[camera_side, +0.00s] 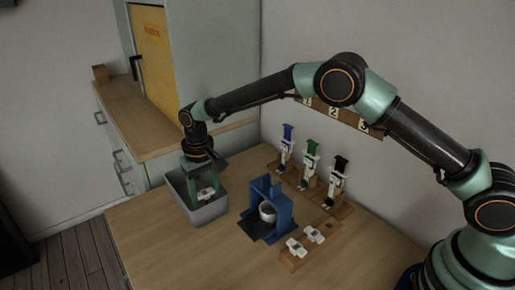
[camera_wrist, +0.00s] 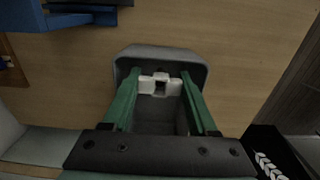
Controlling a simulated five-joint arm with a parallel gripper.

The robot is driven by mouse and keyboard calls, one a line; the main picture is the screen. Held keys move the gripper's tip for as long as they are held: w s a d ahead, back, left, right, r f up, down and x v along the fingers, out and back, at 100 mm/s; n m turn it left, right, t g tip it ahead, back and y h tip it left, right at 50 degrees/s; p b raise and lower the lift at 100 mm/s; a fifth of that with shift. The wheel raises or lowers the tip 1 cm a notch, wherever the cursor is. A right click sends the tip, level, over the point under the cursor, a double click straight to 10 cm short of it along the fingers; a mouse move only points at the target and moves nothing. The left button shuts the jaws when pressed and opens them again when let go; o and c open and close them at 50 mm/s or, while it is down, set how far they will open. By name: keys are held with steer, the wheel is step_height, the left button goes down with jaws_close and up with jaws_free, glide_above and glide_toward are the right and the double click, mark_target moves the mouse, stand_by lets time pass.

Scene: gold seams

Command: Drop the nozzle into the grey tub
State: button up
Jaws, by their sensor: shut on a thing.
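My gripper (camera_side: 206,186) reaches down over the grey tub (camera_side: 211,212) at the left end of the wooden table. Its green fingers are shut on the white nozzle (camera_side: 206,194). In the wrist view the nozzle (camera_wrist: 160,84) sits between the two fingertips (camera_wrist: 160,86), within the outline of the tub (camera_wrist: 196,60). It appears held at about rim height, with the dark tub floor below it. I cannot tell its exact height above the floor.
A blue stand (camera_side: 279,214) with a white cup stands right of the tub. Two more white pieces lie on a wooden block (camera_side: 306,246) at the front. Several syringe-like tools stand in a wooden rack (camera_side: 314,186) by the wall. A cabinet (camera_side: 152,118) stands behind the tub.

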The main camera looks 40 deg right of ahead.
steer(key=shift+f, duration=0.25)
steer(key=shift+f, duration=0.2)
steer(key=shift+f, duration=0.3)
steer(key=shift+f, duration=0.1)
steer(key=o, duration=1)
